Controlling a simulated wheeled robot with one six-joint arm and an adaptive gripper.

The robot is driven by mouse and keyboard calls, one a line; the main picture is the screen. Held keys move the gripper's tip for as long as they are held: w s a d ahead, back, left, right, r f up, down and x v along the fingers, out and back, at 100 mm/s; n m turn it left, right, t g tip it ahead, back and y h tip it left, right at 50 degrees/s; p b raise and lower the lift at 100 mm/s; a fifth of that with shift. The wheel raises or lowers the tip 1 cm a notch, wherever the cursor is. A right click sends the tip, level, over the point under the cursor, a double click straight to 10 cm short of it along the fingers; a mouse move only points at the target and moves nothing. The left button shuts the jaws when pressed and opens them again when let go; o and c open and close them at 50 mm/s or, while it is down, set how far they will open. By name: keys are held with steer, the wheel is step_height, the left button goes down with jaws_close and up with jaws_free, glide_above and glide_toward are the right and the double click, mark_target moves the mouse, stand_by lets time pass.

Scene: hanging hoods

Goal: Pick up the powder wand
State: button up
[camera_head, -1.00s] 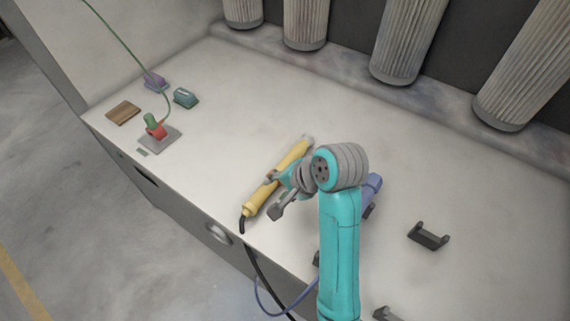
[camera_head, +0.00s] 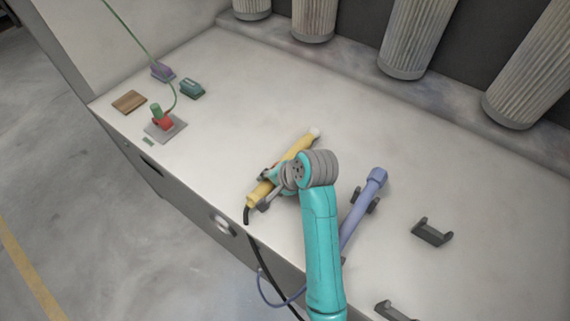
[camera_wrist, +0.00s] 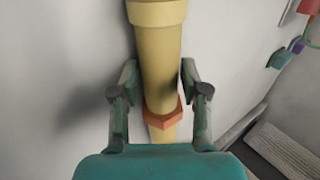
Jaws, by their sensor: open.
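A yellow wand (camera_head: 296,152) with a pale tip lies slantwise on the pale bench top. Its black lower end is near the bench's front edge. In the wrist view the yellow wand (camera_wrist: 163,65) runs between my fingers, with an orange collar (camera_wrist: 163,114) near the fingertips' lower end. My gripper (camera_head: 265,186) is over the wand's lower half. In the wrist view my gripper (camera_wrist: 158,88) is open, one finger on each side. A gap shows on the left; the right finger is closer to the wand. My arm hides part of the wand in the head view.
A blue wand (camera_head: 364,208) lies on a dark bracket right of my arm. Empty dark brackets (camera_head: 432,232) stand farther right. A red and green device (camera_head: 161,118), a wooden block (camera_head: 129,102) and small teal and purple items are at left. Ribbed columns (camera_head: 415,40) hang behind.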

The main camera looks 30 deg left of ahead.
jaws_close()
steer(key=shift+r, duration=0.1)
step_height(320, 180, up, 15)
stand_by(1.4)
steer(key=shift+s, duration=0.1)
